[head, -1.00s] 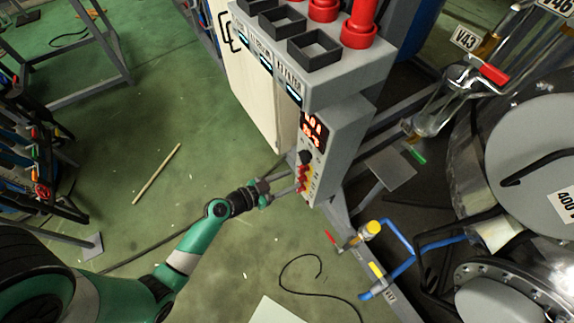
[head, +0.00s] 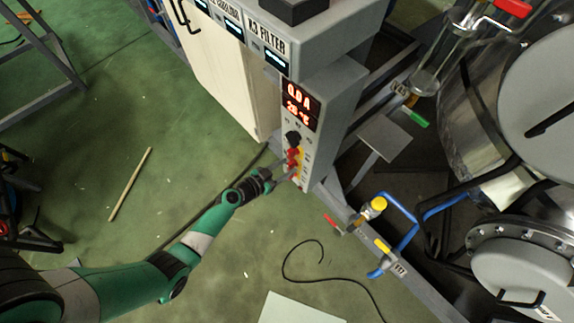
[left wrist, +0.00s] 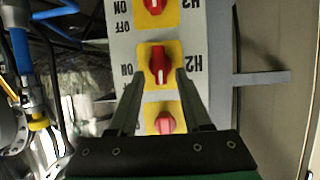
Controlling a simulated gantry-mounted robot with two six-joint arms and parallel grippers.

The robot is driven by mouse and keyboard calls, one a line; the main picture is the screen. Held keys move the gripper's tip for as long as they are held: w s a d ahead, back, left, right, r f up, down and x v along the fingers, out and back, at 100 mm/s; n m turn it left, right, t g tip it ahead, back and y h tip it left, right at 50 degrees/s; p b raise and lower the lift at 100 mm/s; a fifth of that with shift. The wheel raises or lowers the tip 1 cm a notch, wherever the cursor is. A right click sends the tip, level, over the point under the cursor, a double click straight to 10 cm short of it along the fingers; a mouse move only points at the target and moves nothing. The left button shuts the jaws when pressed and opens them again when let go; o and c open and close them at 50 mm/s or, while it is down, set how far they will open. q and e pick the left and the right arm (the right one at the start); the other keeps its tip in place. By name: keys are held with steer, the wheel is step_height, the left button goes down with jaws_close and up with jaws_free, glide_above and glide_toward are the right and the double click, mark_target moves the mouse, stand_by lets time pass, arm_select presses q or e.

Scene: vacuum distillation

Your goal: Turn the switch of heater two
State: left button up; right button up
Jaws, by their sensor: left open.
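The heater two switch (left wrist: 160,62) is a red knob on a yellow plate marked H2, with ON and OFF labels that appear upside down in the left wrist view. My left gripper (left wrist: 161,74) is open, its fingertips on either side of this knob; I cannot tell whether they touch it. The H3 switch (left wrist: 153,5) is above it in this view, and another red knob (left wrist: 165,122) lies below, between the fingers. In the head view my left gripper (head: 287,177) is at the lower front of the grey control box (head: 333,110), partly hiding its switches. My right gripper is not in view.
The box has a lit red display (head: 299,104) and a black knob (head: 293,138) above the red ones. A yellow-handled valve with blue pipes (head: 374,206) stands to the right, near steel vessels (head: 530,260).

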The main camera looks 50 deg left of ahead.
arm_select(q)
steer(key=shift+w+f, duration=0.2)
steer(key=shift+w, duration=0.3)
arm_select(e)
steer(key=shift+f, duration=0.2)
arm_select(q)
jaws_close()
